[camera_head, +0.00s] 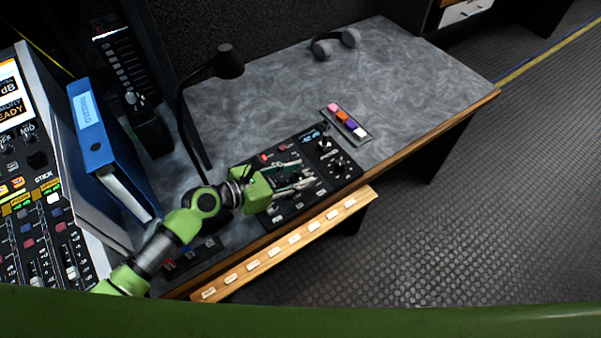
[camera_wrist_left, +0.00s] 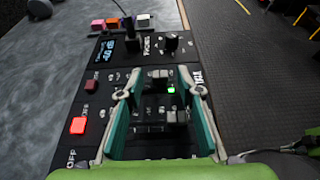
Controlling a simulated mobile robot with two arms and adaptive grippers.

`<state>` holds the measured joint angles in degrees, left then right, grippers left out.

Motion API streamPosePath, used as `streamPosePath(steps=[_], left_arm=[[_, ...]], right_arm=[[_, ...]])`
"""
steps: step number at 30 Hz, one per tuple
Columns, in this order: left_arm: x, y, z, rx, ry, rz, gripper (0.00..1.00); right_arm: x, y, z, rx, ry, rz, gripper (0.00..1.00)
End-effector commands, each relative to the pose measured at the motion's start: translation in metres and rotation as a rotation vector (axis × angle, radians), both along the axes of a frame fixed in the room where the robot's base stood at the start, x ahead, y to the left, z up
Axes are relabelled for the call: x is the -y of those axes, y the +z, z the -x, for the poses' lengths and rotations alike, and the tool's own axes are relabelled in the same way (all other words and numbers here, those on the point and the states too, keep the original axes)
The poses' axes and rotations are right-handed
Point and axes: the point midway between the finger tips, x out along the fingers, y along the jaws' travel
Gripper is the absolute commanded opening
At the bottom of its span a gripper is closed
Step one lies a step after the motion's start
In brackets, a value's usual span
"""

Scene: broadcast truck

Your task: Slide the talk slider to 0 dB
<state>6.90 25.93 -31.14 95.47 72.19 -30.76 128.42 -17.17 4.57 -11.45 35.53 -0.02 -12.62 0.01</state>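The black control panel (camera_head: 308,180) lies on the grey desk, with knobs, buttons and sliders. My left gripper (camera_head: 304,173) reaches over it from the left. In the left wrist view the gripper's two teal-lined fingers (camera_wrist_left: 162,85) stand apart over the panel. Grey slider caps (camera_wrist_left: 172,117) show between them, and I see no finger closed on one. I cannot read which slider is the talk slider. A small display (camera_wrist_left: 106,50) on the panel shows a dB reading, apparently negative, too small to read surely.
A labelled wooden strip (camera_head: 290,243) runs along the front. The desk's back is mostly clear.

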Motion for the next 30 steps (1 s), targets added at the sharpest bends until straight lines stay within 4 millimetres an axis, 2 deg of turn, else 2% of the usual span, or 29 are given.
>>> streamPosePath(steps=[4, 13, 14, 17, 18, 23, 30], left_arm=[[0.008, -0.004, -0.006, 0.001, 0.0, -0.001, 0.33], [0.01, -0.005, -0.007, 0.001, 0.0, -0.001, 0.33], [0.01, -0.005, -0.007, 0.001, 0.0, -0.001, 0.28], [0.01, -0.005, -0.007, 0.001, 0.0, -0.001, 0.02], [0.01, -0.005, -0.007, 0.001, 0.0, -0.001, 0.0], [0.009, -0.005, -0.008, 0.001, 0.0, -0.001, 0.0], [-0.01, -0.007, -0.033, 0.002, 0.002, -0.003, 0.0]], right_arm=[[0.0, -0.001, 0.0, 0.0, 0.0, 0.0, 0.0], [0.0, -0.001, 0.0, 0.0, 0.0, 0.0, 0.0], [0.0, -0.001, 0.0, 0.0, 0.0, 0.0, 0.0], [0.0, -0.001, 0.0, 0.0, 0.0, 0.0, 0.0], [0.0, -0.001, 0.0, 0.0, 0.0, 0.0, 0.0], [0.0, -0.001, 0.0, 0.0, 0.0, 0.0, 0.0], [0.0, -0.01, 0.0, 0.0, 0.0, -0.001, 0.0]])
